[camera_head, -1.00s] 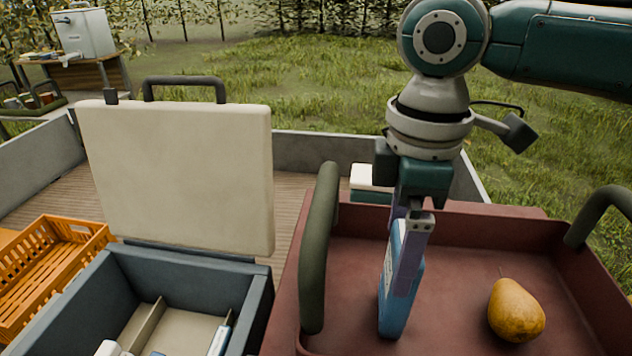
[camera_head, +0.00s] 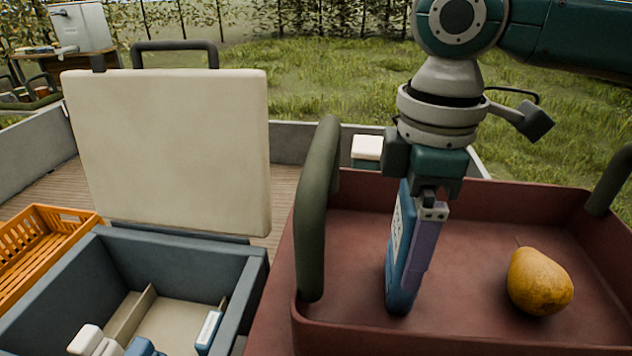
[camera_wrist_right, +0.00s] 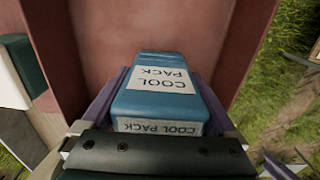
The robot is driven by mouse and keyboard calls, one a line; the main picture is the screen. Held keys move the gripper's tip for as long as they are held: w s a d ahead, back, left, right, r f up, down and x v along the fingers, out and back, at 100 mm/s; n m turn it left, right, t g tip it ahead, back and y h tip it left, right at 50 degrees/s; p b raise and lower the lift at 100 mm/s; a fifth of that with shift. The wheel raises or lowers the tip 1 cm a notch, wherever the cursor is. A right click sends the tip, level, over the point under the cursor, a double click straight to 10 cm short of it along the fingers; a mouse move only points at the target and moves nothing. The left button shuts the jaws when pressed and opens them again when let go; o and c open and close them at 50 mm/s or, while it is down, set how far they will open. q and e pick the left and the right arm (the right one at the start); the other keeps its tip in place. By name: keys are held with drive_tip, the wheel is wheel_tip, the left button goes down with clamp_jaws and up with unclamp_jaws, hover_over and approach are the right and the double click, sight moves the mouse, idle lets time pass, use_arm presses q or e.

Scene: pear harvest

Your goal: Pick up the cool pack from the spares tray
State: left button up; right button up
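The blue cool pack (camera_head: 398,262) with white labels stands on end in the dark red tray (camera_head: 470,205), near its left wall. It seems to touch the tray floor. My right gripper (camera_head: 420,255) points down over it, one finger along each side; the finger on the far side is hidden in the head view. In the right wrist view the cool pack (camera_wrist_right: 165,90) lies between both fingers, its label facing up. Whether the fingers press on it or leave a narrow gap, I cannot tell. My left gripper is out of view.
A pear (camera_head: 540,282) lies in the tray to the right of the pack. The tray's green handle (camera_head: 318,210) rises close at left. An open blue-grey cool box (camera_head: 180,262) with raised cream lid (camera_head: 165,150) and an orange crate (camera_head: 40,250) stand further left.

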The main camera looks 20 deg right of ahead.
drive_tip(key=c, duration=1.1)
drive_tip(key=shift+r, duration=0.1)
